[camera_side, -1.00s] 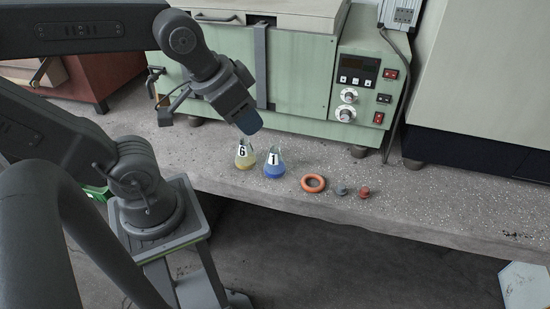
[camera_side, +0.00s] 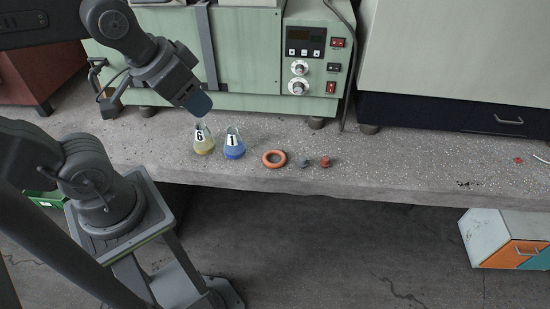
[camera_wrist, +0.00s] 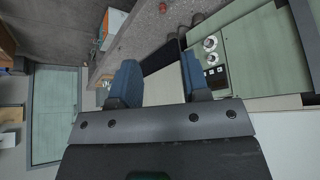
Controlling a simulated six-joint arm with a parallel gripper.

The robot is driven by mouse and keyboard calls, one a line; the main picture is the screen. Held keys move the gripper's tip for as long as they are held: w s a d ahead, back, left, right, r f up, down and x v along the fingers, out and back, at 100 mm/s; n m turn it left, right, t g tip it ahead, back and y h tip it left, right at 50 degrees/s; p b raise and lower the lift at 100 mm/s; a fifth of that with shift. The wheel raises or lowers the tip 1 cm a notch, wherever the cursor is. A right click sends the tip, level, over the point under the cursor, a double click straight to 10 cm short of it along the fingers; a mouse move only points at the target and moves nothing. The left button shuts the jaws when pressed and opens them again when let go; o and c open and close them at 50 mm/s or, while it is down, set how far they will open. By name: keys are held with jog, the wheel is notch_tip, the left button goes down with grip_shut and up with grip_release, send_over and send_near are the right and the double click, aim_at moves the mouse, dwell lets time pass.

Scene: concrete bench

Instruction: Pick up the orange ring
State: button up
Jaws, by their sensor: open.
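The orange ring (camera_side: 274,159) lies flat on the concrete bench in the side view, near its front edge. It sits between the blue flask labelled 1 and a small grey stopper. My gripper (camera_side: 198,104) is up and to the left of the ring, above the flask labelled 6. In the wrist view my gripper (camera_wrist: 158,74) shows two blue fingers spread apart with nothing between them. I cannot make out the ring in the wrist view.
A yellow flask labelled 6 (camera_side: 203,140) and a blue flask labelled 1 (camera_side: 234,145) stand left of the ring. A grey stopper (camera_side: 303,163) and a red stopper (camera_side: 325,161) lie right of it. A green oven (camera_side: 250,60) stands behind. The bench further right is mostly clear.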

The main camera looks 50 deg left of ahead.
jog(key=o, duration=1.1)
